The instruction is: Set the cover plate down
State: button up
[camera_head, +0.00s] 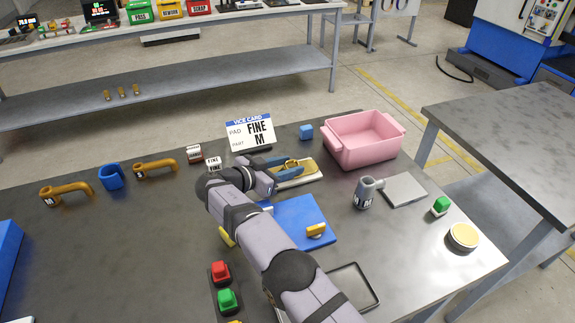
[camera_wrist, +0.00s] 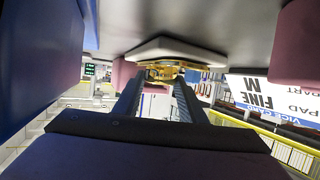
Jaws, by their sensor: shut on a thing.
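My gripper (camera_head: 292,166) is shut on a gold-coloured piece, which I take to be the cover plate (camera_head: 306,167). The piece is low over a pale flat slab (camera_head: 297,182) near the back of the table, in front of the vice card. In the wrist view, which is upside down, the two dark fingers of my gripper (camera_wrist: 165,80) reach to the gold piece (camera_wrist: 166,69), with the pale slab (camera_wrist: 175,48) right beside it on the table side. My fingers hide part of the piece. I cannot tell whether it touches the slab.
A white card (camera_head: 250,134) reading FINE M stands behind my gripper. A pink bin (camera_head: 363,140) and a small blue block (camera_head: 306,132) are close by. A blue mat (camera_head: 302,215), grey plate (camera_head: 404,190) and grey mug-like part (camera_head: 365,193) lie nearer the front.

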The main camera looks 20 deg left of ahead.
jog(key=shift+f+b, duration=0.15)
jog(key=shift+b, duration=0.2)
jog(key=o, duration=1.3)
jog(key=shift+r+p, duration=0.25)
jog(key=shift+p, duration=0.2)
jog(key=b+v, duration=0.3)
jog(key=v, duration=0.9)
jog(key=shift+f, duration=0.1)
